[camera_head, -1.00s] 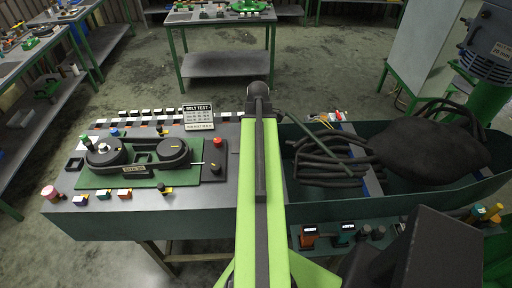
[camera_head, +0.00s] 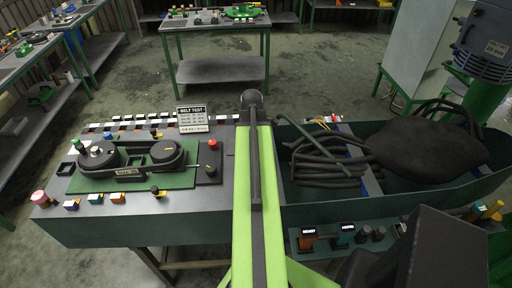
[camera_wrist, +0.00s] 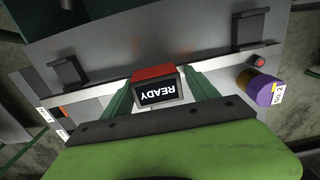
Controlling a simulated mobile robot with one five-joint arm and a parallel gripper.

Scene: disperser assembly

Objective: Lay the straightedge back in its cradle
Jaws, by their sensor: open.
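In the wrist view my gripper (camera_wrist: 161,80) is open, its two dark green fingers apart. A small box with a red top and a READY display (camera_wrist: 158,92) shows between the fingers; I cannot tell whether they touch it. Beyond them, two black brackets, one at the left (camera_wrist: 69,73) and one at the right (camera_wrist: 249,30), stand on a grey surface and may be the cradle. A long pale strip (camera_wrist: 100,83) runs behind the READY box; I cannot tell whether it is the straightedge. My gripper is out of sight in the head view.
A purple cylinder (camera_wrist: 262,90) is right of the fingers. In the head view, a belt-test rig (camera_head: 130,160) stands on the left bench. A tray (camera_head: 480,186) at right holds dark hoses (camera_head: 325,165) and a dark bag (camera_head: 425,150). Small READY displays (camera_head: 308,238) sit along the front.

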